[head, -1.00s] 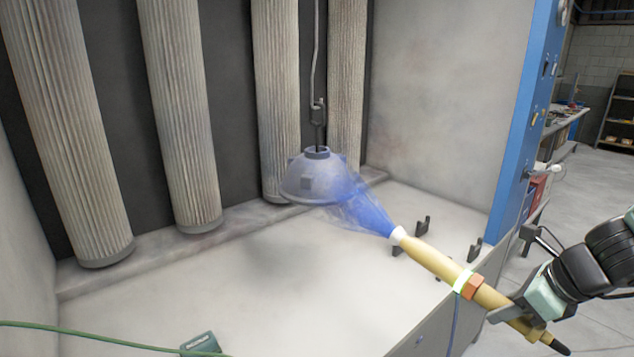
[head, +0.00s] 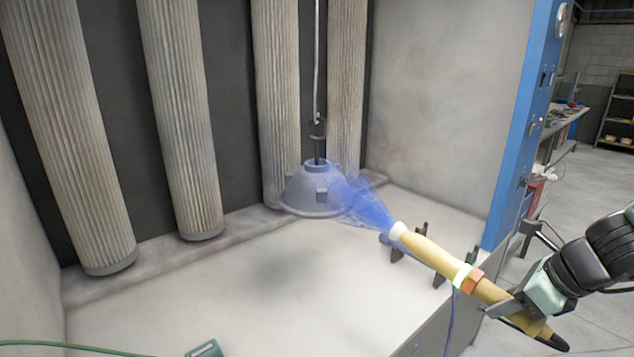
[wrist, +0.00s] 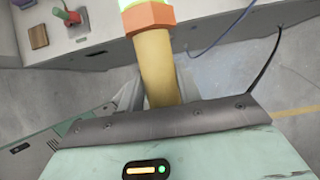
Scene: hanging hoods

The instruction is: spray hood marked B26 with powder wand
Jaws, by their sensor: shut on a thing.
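The hood (head: 314,190) is a grey-blue dome hanging from a hook and rod inside the booth, in the head view. I cannot read any mark on it. My gripper (head: 512,308) is shut on the powder wand (head: 440,262), a tan tube with a white nozzle and an orange collar. The wand points up and left at the hood. A blue powder cloud (head: 366,204) spreads from the nozzle onto the hood's right side. The wrist view shows the wand (wrist: 160,72) between my gripper's fingers.
Pleated filter columns (head: 182,130) line the back wall. Dark brackets (head: 441,270) stand near the booth's right front edge. A green hose (head: 60,347) and a green item (head: 204,349) lie at the front. A blue panel (head: 522,120) edges the booth on the right.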

